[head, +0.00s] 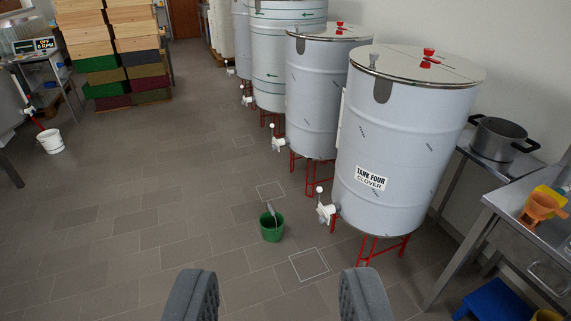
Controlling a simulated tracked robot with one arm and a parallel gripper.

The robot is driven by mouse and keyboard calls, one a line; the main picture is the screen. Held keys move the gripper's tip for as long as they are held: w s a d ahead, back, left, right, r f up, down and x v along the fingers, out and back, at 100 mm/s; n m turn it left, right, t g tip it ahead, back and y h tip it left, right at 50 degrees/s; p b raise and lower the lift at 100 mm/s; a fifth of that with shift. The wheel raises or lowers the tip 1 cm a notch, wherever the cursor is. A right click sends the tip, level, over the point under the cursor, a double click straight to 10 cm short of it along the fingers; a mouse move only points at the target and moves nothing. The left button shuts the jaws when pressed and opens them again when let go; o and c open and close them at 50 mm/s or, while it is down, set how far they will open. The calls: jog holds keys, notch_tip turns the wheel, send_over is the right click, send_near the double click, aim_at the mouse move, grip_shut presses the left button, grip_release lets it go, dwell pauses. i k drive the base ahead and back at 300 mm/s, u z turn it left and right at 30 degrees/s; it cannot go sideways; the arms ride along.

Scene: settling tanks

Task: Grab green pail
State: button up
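The green pail (271,230) stands upright on the tiled floor, a little left of the front tank's tap. A grey handle-like thing sticks up out of it. My gripper (277,288) shows at the bottom of the view with its two dark grey fingers wide apart. Nothing is between the fingers. The pail is ahead of the gripper, roughly in line with the gap and apart from it.
A large tank labelled TANK FOUR CLOVER (405,150) stands on red legs right of the pail, with more tanks behind. A steel table (510,215) is at right. A white bucket (51,141) and stacked boxes (110,50) are at left.

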aim_at(271, 222)
jog(key=z, duration=0.05)
jog(key=i, duration=2.75)
jog(key=u, duration=0.5)
jog(key=i, duration=0.75)
jog(key=u, duration=0.2)
